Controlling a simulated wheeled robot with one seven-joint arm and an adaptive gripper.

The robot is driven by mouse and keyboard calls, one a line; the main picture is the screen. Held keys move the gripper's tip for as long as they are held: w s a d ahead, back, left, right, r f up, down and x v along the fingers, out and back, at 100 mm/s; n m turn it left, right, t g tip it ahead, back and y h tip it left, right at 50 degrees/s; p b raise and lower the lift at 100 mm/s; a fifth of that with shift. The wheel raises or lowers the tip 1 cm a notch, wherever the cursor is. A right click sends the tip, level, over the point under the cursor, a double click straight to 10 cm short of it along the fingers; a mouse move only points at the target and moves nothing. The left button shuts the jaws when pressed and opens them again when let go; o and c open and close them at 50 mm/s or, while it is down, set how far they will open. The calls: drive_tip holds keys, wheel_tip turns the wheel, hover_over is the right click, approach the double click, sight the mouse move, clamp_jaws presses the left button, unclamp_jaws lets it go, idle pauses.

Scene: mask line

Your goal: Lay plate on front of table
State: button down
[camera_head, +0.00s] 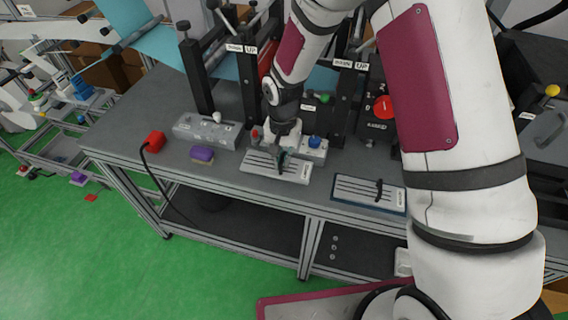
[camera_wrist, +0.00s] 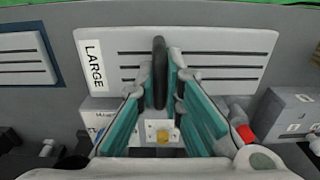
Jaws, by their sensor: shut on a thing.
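A light grey slotted plate marked LARGE (camera_head: 260,166) is level near the front edge of the table (camera_head: 225,178), just in front of the white button box. It also shows in the wrist view (camera_wrist: 220,40), with a dark upright handle (camera_wrist: 160,60) at its middle. My gripper (camera_head: 283,155) is above the plate, its teal fingers (camera_wrist: 161,78) shut on this handle from both sides. I cannot tell whether the plate's underside touches the table. The fingers and arm hide a little of the plate.
A second slotted plate with a handle (camera_head: 360,190) lies in a blue frame to the right. A purple block (camera_head: 202,154), a red box with a cable (camera_head: 155,141) and a grey box (camera_head: 207,131) stand to the left. Dark machine posts (camera_head: 248,85) rise behind. Bare tabletop lies between.

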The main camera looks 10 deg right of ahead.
drive_tip(key=shift+w+d, duration=0.15)
drive_tip(key=shift+w, duration=0.2)
drive_tip(key=shift+w+f, duration=0.1)
drive_tip(key=shift+f, duration=0.2)
drive_tip(key=shift+f+p, duration=0.45)
drive_tip(key=shift+f, duration=1.05)
drive_tip(key=c, duration=1.7)
unclamp_jaws()
